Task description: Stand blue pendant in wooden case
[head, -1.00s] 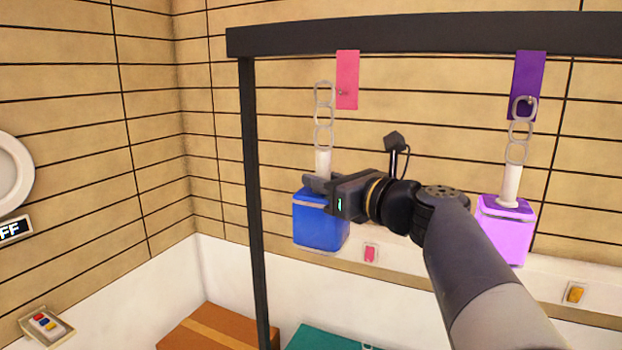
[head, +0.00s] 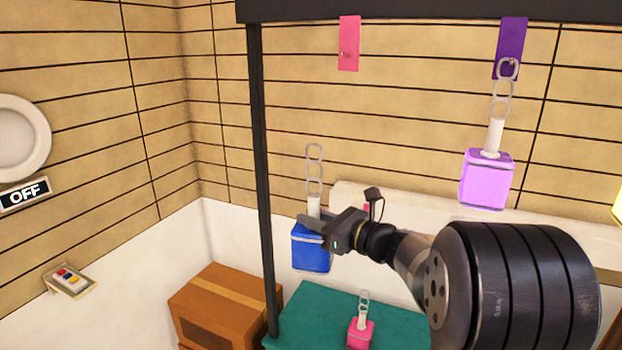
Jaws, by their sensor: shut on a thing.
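The blue pendant (head: 311,249) is a blue cube with a white stem and a grey chain (head: 314,170) standing up above it. My gripper (head: 314,220) is shut on its white stem, just above the cube. The pendant hangs upright in the air, clear of the hooks on the black frame.
A black post (head: 262,180) stands between the pendant and the brown case. A purple pendant (head: 486,180) hangs from a purple tag at right. A pink tag (head: 349,45) holds nothing. A small pink pendant (head: 360,334) stands on a teal surface (head: 310,312). A button panel (head: 69,281) is at left.

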